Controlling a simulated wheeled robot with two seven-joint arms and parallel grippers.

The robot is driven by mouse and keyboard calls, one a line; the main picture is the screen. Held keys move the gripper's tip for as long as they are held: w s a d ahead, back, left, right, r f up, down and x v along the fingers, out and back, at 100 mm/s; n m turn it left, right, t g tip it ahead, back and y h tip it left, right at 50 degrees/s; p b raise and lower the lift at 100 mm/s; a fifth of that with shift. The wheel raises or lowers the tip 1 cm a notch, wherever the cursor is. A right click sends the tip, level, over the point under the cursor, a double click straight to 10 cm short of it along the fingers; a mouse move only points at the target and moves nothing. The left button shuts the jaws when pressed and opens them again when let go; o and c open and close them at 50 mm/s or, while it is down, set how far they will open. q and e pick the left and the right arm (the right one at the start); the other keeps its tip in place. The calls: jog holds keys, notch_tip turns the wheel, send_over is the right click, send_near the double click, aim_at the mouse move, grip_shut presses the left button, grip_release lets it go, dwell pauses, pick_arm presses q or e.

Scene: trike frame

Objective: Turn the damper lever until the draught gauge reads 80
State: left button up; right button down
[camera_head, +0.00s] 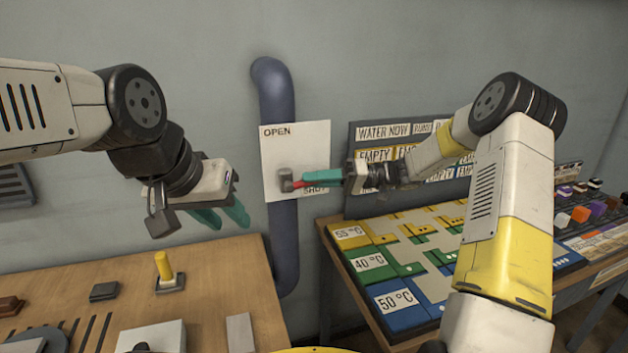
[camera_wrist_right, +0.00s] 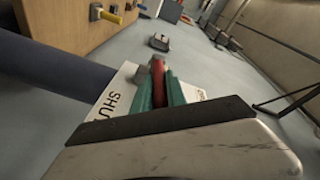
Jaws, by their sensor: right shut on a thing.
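The damper lever has a grey hub (camera_head: 286,180) and a red handle (camera_head: 300,184). It sits on a white plate (camera_head: 312,140) on the wall, marked OPEN at the top left and SHUT at the lower right. The handle points right, roughly level, just above the SHUT word. My right gripper (camera_head: 308,181) is shut on the handle; the right wrist view shows the red handle (camera_wrist_right: 158,72) between its teal fingers (camera_wrist_right: 160,92). My left gripper (camera_head: 222,217) is open and empty, left of the plate. I cannot make out a draught gauge in either view.
A blue pipe (camera_head: 284,240) runs down the wall behind the plate. A wooden table (camera_head: 215,270) with a yellow peg (camera_head: 163,265) stands at the lower left. A board with coloured temperature panels (camera_head: 395,290) and a label board (camera_head: 365,133) stand at the right.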

jog(key=r+h, duration=0.1)
jog(key=h, duration=0.1)
jog(key=r+h, duration=0.1)
jog(key=h, duration=0.1)
jog(key=shift+s+a+r+n+t, duration=0.2)
jog(key=shift+a+n+t, duration=0.1)
jog(key=shift+a+n, duration=0.1)
jog(key=shift+s+a+r+t+h, duration=0.15)
jog(key=shift+a+r+h, duration=0.2)
jog(key=shift+h, duration=0.55)
jog(key=shift+w+a+r+t+h, duration=0.1)
jog(key=shift+a+r+t+h, duration=0.15)
jog(key=shift+h, duration=0.65)
jog(key=shift+s, duration=0.1)
jog(key=c, duration=1.3)
grip_release()
jog(key=shift+r, duration=0.1)
jog(key=shift+c, duration=0.2)
jog(key=v, duration=0.7)
jog(key=shift+d+r, duration=0.25)
jog(key=shift+d, duration=0.05)
